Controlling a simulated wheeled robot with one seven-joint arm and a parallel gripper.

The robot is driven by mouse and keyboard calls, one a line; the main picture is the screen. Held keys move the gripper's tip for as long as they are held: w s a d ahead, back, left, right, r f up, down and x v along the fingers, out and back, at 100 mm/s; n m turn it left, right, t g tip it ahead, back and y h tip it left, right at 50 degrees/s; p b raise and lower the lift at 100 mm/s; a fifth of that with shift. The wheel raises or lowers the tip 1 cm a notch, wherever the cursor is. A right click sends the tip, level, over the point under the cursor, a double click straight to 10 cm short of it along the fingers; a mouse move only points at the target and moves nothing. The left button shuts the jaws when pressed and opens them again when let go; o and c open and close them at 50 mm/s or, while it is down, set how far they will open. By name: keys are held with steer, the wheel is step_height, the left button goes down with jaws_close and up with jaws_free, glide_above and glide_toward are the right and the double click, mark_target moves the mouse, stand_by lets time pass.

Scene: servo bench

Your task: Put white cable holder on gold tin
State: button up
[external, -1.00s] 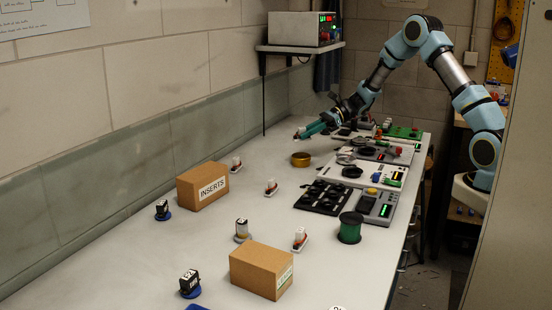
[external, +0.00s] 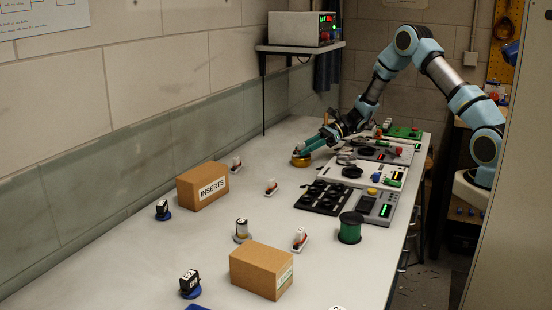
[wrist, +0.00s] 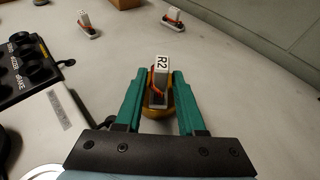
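The white cable holder (wrist: 161,72), a small upright block marked R2 with an orange-red cable, stands between my gripper's teal fingers (wrist: 160,88). I cannot tell whether the holder's base touches the tin.
Similar white pieces stand on the bench (external: 236,165) (external: 271,188) (external: 299,238). Two cardboard boxes (external: 203,186) (external: 262,270), a green spool (external: 350,229) and a black tray (external: 321,198) lie nearer the camera. Panels (external: 335,174) line the right edge.

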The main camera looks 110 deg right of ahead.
steer(key=shift+o, duration=1.1)
steer(key=shift+r, duration=0.1)
steer(key=shift+s+r, duration=0.15)
steer(key=b+v, duration=0.2)
steer(key=v, duration=0.9)
steer(key=shift+s, duration=0.3)
steer(key=shift+r, duration=0.15)
